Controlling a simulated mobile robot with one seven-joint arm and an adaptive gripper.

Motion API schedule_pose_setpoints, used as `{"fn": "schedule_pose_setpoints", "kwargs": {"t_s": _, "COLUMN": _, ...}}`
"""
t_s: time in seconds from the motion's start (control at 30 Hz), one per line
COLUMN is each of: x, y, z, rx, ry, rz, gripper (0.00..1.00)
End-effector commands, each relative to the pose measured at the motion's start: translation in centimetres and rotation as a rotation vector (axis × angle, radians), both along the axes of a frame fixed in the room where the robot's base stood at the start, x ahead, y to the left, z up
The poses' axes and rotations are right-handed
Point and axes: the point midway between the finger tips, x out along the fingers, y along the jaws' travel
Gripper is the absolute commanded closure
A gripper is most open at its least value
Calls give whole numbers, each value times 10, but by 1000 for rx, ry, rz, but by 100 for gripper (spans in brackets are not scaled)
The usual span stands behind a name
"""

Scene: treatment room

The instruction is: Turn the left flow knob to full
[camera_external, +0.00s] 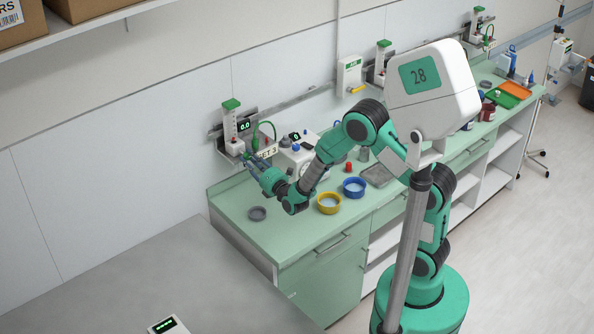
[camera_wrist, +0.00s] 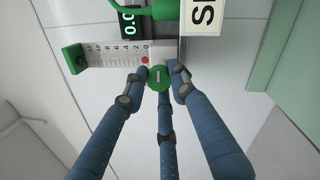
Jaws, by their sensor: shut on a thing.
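The left flow meter (camera_external: 231,122) is on the wall rail, with a clear tube and a green cap. In the wrist view its scale (camera_wrist: 112,55) lies sideways, with a red ball (camera_wrist: 145,60) near the 0 end. A dark display (camera_wrist: 130,22) beside it reads about 0.0. The round green knob (camera_wrist: 158,77) has a pale line mark and sits at the scale's low end. My gripper (camera_wrist: 157,82) has three blue fingers closed around the knob. In the external view my gripper (camera_external: 250,165) is at the meter's base and the knob cannot be made out.
A green hose (camera_wrist: 175,10) and a white label plate (camera_wrist: 203,14) are close beside the knob. Another flow meter (camera_external: 383,57) is farther right.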

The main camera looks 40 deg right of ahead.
Motion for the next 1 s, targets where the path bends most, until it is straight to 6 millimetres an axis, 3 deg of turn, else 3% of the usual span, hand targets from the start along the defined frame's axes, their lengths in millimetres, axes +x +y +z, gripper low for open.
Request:
{"fn": "schedule_pose_setpoints", "kwargs": {"t_s": 0.4, "x": 0, "y": -1, "z": -1, "rx": -10, "ry": 2, "rz": -2, "gripper": 100}}
{"fn": "schedule_pose_setpoints", "kwargs": {"t_s": 0.43, "x": 0, "y": -1, "z": -1, "rx": -10, "ry": 2, "rz": -3, "gripper": 70}}
{"fn": "schedule_pose_setpoints", "kwargs": {"t_s": 0.5, "x": 0, "y": -1, "z": -1, "rx": -10, "ry": 2, "rz": -3, "gripper": 56}}
{"fn": "schedule_pose_setpoints", "kwargs": {"t_s": 1.0, "x": -7, "y": 0, "z": 0, "rx": -9, "ry": -1, "rz": -1, "gripper": 56}}
